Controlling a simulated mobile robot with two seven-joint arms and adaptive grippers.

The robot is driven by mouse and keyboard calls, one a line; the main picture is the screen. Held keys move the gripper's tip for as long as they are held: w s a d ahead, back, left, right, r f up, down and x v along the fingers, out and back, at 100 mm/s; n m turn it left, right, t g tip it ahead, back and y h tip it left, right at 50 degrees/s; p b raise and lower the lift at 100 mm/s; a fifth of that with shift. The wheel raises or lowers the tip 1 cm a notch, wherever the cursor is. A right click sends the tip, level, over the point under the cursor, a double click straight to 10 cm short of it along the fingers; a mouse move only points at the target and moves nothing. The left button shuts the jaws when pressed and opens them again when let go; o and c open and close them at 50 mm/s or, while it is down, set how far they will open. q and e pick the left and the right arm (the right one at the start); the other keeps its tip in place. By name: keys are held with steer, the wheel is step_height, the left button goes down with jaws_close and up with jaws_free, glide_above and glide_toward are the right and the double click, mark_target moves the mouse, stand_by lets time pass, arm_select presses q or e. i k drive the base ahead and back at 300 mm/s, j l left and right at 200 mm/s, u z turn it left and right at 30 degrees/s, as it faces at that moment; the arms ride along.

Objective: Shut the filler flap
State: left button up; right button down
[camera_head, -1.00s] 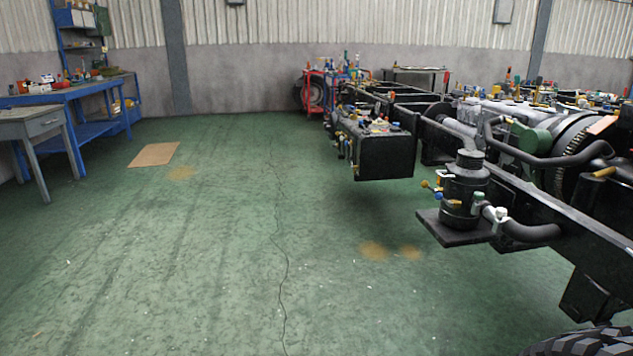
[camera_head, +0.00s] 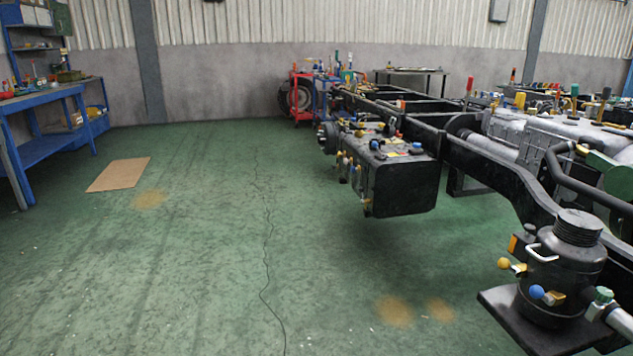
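I cannot make out a filler flap for certain. A black box-shaped tank (camera_head: 405,188) hangs on the near side of the chassis frame (camera_head: 500,165), with several small caps and fittings on its top and left end. One of these may be the filler, but they are too small to tell. A black canister (camera_head: 562,265) with a ribbed neck and a white handle stands on a flat plate at the lower right, with yellow, blue and green fittings. Neither of my grippers is in view.
The green floor (camera_head: 210,260) is open in the middle and left. A brown mat (camera_head: 118,174) lies on it. A blue workbench (camera_head: 48,115) stands at the left. A red cart (camera_head: 300,95), a tyre and a dark table (camera_head: 412,72) are at the back wall.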

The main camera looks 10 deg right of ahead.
mark_target(566, 104)
steer(key=i+z, duration=0.25)
steer(key=i, duration=0.6)
steer(key=i+j+z, duration=0.2)
steer(key=i, duration=0.6)
steer(key=i+z, duration=0.4)
steer(key=i, duration=0.35)
steer(key=i+j+z, duration=0.15)
steer(key=i+z, duration=0.25)
steer(key=i, duration=0.4)
steer(key=z, duration=0.4)
steer(key=i+z, duration=0.15)
steer(key=z, duration=0.25)
steer(key=j+z, duration=0.1)
steer(key=z, duration=0.3)
